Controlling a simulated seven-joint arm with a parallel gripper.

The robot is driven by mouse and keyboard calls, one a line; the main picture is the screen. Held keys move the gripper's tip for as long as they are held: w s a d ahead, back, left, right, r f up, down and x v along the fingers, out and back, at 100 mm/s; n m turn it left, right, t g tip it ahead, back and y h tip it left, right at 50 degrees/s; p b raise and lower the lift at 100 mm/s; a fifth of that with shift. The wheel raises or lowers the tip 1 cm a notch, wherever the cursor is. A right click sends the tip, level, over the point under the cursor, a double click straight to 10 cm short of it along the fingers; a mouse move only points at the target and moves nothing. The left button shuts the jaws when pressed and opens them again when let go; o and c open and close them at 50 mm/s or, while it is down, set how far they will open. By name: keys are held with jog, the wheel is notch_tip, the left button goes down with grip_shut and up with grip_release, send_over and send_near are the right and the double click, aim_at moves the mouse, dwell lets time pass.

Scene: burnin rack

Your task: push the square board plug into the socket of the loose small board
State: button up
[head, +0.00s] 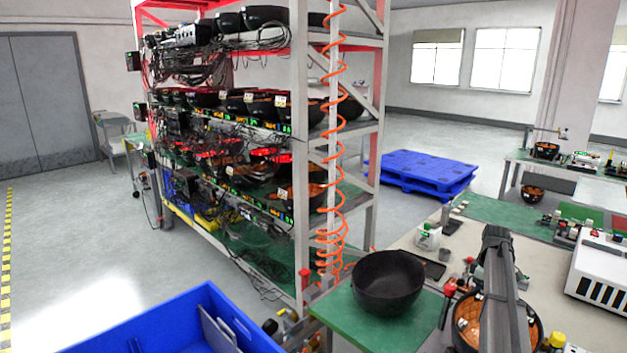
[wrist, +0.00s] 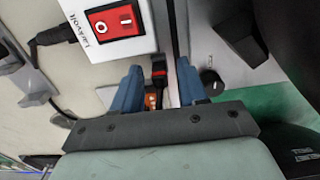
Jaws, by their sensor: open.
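In the wrist view my gripper (wrist: 159,70) is open, with one blue finger on each side of a small dark connector (wrist: 159,77) with a red part. The connector may be the square board plug; its shape is too small to be sure. A small orange piece (wrist: 151,101) shows just below it, between the fingers. I cannot tell whether the fingers touch the connector. I cannot make out the loose small board or its socket in either view. In the head view my arm hides the gripper.
A white box with a red rocker switch (wrist: 114,21) stands close beside the fingers. A black bowl (head: 388,284) sits on the green mat (head: 345,318); an orange-lined bowl (head: 467,325) is partly behind my arm. The rack (head: 302,150) and blue crate (head: 150,334) are to the left.

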dwell(0.4)
grip_shut()
jog(key=shift+r, duration=0.25)
dwell(0.5)
jog(key=shift+r, duration=2.8)
jog(key=c, duration=0.6)
grip_release()
jog(key=shift+c, duration=0.2)
grip_shut()
